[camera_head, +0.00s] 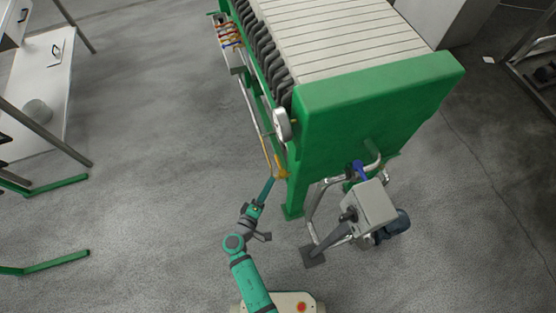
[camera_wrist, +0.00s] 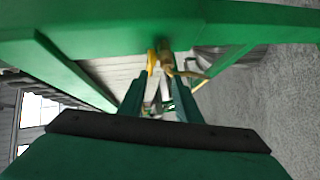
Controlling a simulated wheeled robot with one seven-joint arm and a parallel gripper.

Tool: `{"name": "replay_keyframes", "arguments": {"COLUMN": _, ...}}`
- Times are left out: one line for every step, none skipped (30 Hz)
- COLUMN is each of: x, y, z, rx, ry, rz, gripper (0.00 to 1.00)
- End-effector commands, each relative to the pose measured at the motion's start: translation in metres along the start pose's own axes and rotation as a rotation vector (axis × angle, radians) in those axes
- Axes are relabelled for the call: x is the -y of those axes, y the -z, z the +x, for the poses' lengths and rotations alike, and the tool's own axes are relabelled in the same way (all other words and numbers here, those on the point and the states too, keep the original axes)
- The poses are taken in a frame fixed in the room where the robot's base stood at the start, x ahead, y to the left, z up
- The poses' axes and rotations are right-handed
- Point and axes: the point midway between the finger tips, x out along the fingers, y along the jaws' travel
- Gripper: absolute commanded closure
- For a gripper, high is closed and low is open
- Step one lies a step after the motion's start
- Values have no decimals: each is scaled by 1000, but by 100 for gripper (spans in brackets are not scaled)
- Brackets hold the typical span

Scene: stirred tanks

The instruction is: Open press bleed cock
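The press (camera_head: 375,110) is a green frame with a stack of pale plates. Its bleed cock (camera_head: 281,173) is a small yellow and brass fitting low on the near left corner of the frame. In the wrist view the yellow lever (camera_wrist: 151,62) stands beside the brass body (camera_wrist: 167,60), under the green beam. My gripper (camera_head: 269,183) reaches up close to the cock. In the wrist view its two fingers (camera_wrist: 158,98) are apart, with the cock just beyond their tips. I cannot tell whether they touch it.
A round gauge (camera_head: 282,124) sits above the cock on the press corner. A grey box (camera_head: 370,206) with a motor and pipes stands to the right of my arm. A white table (camera_head: 40,90) is at the far left. The floor between is clear.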

Motion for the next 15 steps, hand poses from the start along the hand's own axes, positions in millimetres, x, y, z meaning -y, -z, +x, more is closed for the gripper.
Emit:
{"name": "replay_keyframes", "arguments": {"x": -5, "y": 8, "z": 4, "rx": -1, "ry": -27, "rz": -12, "gripper": 70}}
{"name": "replay_keyframes", "arguments": {"x": -8, "y": 11, "z": 6, "rx": 1, "ry": -41, "rz": -17, "gripper": 70}}
{"name": "replay_keyframes", "arguments": {"x": -11, "y": 14, "z": 7, "rx": 0, "ry": -56, "rz": -23, "gripper": 70}}
{"name": "replay_keyframes", "arguments": {"x": -12, "y": 16, "z": 8, "rx": 1, "ry": -63, "rz": -26, "gripper": 70}}
{"name": "replay_keyframes", "arguments": {"x": -13, "y": 16, "z": 10, "rx": 2, "ry": -68, "rz": -28, "gripper": 70}}
{"name": "replay_keyframes", "arguments": {"x": -14, "y": 17, "z": 12, "rx": 3, "ry": -73, "rz": -30, "gripper": 70}}
{"name": "replay_keyframes", "arguments": {"x": -15, "y": 17, "z": 14, "rx": 3, "ry": -75, "rz": -31, "gripper": 70}}
{"name": "replay_keyframes", "arguments": {"x": -16, "y": 18, "z": 17, "rx": 3, "ry": -76, "rz": -31, "gripper": 70}}
{"name": "replay_keyframes", "arguments": {"x": -16, "y": 17, "z": 22, "rx": 4, "ry": -76, "rz": -31, "gripper": 70}}
{"name": "replay_keyframes", "arguments": {"x": -17, "y": 17, "z": 26, "rx": 5, "ry": -76, "rz": -31, "gripper": 70}}
{"name": "replay_keyframes", "arguments": {"x": -17, "y": 17, "z": 30, "rx": 5, "ry": -76, "rz": -30, "gripper": 70}}
{"name": "replay_keyframes", "arguments": {"x": -17, "y": 17, "z": 36, "rx": 4, "ry": -75, "rz": -31, "gripper": 70}}
{"name": "replay_keyframes", "arguments": {"x": -18, "y": 17, "z": 42, "rx": 4, "ry": -75, "rz": -30, "gripper": 70}}
{"name": "replay_keyframes", "arguments": {"x": -18, "y": 17, "z": 47, "rx": 5, "ry": -76, "rz": -30, "gripper": 70}}
{"name": "replay_keyframes", "arguments": {"x": -18, "y": 17, "z": 54, "rx": 4, "ry": -75, "rz": -30, "gripper": 70}}
